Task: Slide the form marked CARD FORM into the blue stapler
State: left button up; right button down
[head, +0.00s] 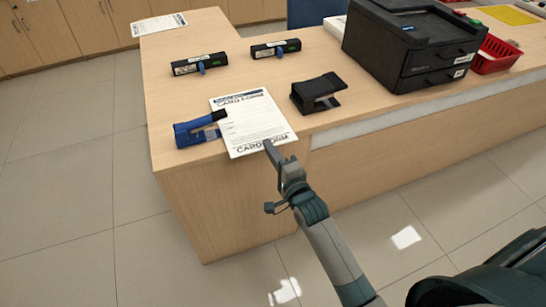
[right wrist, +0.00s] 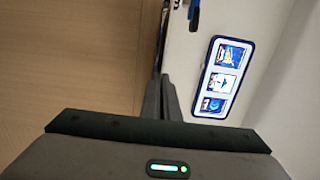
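The CARD FORM (head: 255,122) is a white sheet lying near the counter's front left corner, its printed name end sticking out past the front edge. The blue stapler (head: 196,134) stands at its left, its dark upper arm pointing at the sheet's left edge. I cannot tell whether the edge lies between the jaws. My right gripper (head: 270,149) is at the form's overhanging edge, its fingers close together as if pinching it. In the right wrist view my fingers (right wrist: 162,98) are together, with a thin edge-on strip beyond them. My left gripper is not in view.
A black stapler-like device (head: 317,93) stands right of the form. Two black labelled devices (head: 200,64) (head: 275,48) lie behind. A black printer (head: 412,45) and a red basket (head: 494,54) stand at the right. Another sheet (head: 158,25) lies far back. Bare counter surrounds the form's back.

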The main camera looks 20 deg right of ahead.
pick_arm(q)
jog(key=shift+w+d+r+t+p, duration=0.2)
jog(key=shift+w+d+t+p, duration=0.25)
jog(key=shift+p, duration=0.2)
pick_arm(e)
jog(key=a, duration=0.4)
jog(key=shift+a+f, duration=0.25)
jog(key=shift+f, duration=0.15)
jog(key=c, duration=2)
grip_release()
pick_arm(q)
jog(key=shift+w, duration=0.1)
